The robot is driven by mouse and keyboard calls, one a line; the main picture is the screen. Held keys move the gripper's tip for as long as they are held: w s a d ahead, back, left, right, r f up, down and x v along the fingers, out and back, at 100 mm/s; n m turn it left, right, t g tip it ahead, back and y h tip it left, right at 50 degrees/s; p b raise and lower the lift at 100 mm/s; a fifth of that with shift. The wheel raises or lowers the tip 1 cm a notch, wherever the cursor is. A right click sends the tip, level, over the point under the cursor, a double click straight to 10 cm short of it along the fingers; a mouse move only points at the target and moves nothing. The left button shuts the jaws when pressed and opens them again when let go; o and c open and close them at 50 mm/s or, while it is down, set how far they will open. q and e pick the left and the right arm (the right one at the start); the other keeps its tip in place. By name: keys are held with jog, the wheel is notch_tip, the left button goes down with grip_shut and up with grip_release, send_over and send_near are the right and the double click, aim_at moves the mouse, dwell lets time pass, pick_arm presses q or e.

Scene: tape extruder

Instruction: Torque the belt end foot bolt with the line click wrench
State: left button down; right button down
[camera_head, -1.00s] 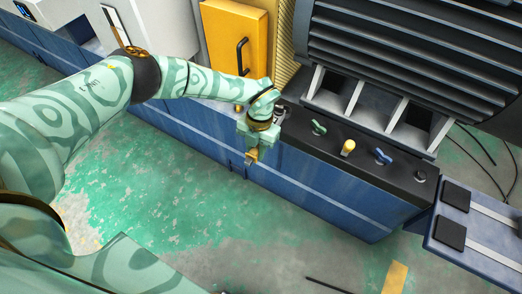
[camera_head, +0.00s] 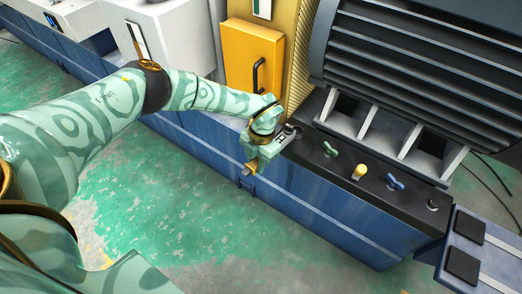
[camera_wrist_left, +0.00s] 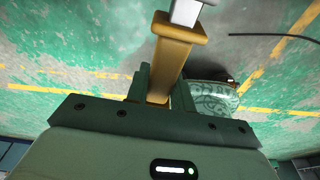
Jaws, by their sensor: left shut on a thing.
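My left gripper (camera_head: 254,162) is shut on a yellow-gold bar, which I take to be the click wrench (camera_head: 247,170). It is at the front edge of the black-topped blue base, near its left end. In the left wrist view the gold wrench body (camera_wrist_left: 171,55) stands between the two dark green fingers (camera_wrist_left: 158,85), with a grey metal part at its outer end. On the black top are a green wing-shaped piece (camera_head: 330,149), a yellow knob (camera_head: 359,172), a blue wing-shaped piece (camera_head: 395,183) and a small grey bolt-like piece (camera_head: 433,205). I cannot tell which is the foot bolt. My right gripper is out of view.
A large dark ribbed motor housing (camera_head: 420,80) stands on grey feet behind the black top. A yellow cabinet door (camera_head: 251,60) with a black handle is behind my left gripper. A blue unit with black pads (camera_head: 468,228) is at right. The green-grey floor in front is clear.

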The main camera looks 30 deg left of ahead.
pick_arm(q)
jog(key=shift+w+a+m, duration=0.1)
jog(key=shift+a+m, duration=0.2)
jog(key=shift+a, duration=0.15)
jog(key=shift+a, duration=0.1)
jog(key=a+m, duration=0.1)
jog(key=w+a+m, duration=0.1)
jog(key=a, duration=0.1)
jog(key=shift+a+b, duration=0.1)
jog(key=shift+b, duration=0.25)
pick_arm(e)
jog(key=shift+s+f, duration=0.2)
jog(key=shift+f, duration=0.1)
pick_arm(q)
jog(key=shift+w+a+m+y+b, duration=0.2)
jog(key=shift+w+a+m, duration=0.15)
jog(key=shift+a, duration=0.2)
jog(key=shift+w+a+m+y+b, duration=0.1)
jog(key=shift+w+a+m+b, duration=0.15)
jog(key=shift+a, duration=0.3)
jog(key=shift+w+a+m+y+b, duration=0.1)
jog(key=shift+w+a+m, duration=0.15)
jog(key=shift+a+m, duration=0.25)
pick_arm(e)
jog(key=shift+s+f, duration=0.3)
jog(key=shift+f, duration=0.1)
